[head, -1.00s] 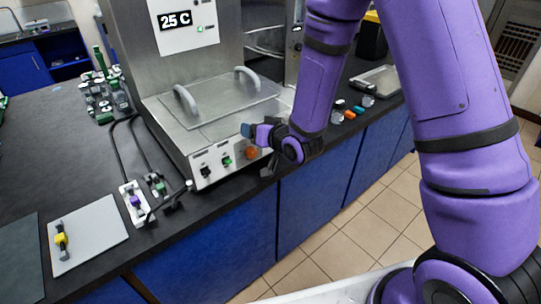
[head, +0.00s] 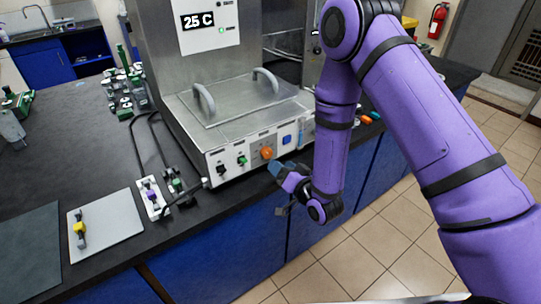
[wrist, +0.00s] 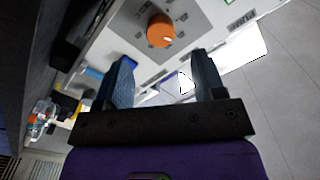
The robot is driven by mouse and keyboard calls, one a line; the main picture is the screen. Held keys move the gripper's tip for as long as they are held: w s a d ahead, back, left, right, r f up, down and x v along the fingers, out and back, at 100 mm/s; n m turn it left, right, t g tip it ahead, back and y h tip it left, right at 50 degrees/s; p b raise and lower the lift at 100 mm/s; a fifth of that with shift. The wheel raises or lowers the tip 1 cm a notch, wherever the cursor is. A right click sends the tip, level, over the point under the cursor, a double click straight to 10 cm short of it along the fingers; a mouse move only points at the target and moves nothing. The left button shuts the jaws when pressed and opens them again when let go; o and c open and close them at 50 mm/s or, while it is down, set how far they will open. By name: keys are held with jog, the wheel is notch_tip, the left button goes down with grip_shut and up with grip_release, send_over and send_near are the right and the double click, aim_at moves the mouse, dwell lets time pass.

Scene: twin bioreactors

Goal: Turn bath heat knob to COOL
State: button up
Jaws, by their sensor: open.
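The bath heat knob looks to be the orange round knob (head: 266,153) on the front panel of the metal bath (head: 222,110). It also shows in the wrist view as an orange knob (wrist: 161,30) with a small pale mark, on a grey plate. Its label is too small to read. My gripper (head: 282,170) is in front of the panel, just below and right of the knob and apart from it. In the wrist view my gripper (wrist: 158,78) is open and empty, with the knob beyond the gap between its fingertips. The display (head: 198,20) reads 25 C.
Green (head: 242,160) and black (head: 221,169) switches sit left of the knob, and a blue button (head: 287,139) sits right of it. Cabled clamps and a pale board (head: 108,228) lie on the black bench at left. Open floor lies at right.

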aim_at(269, 155)
jog(key=x, duration=0.7)
jog(key=c, duration=0.9)
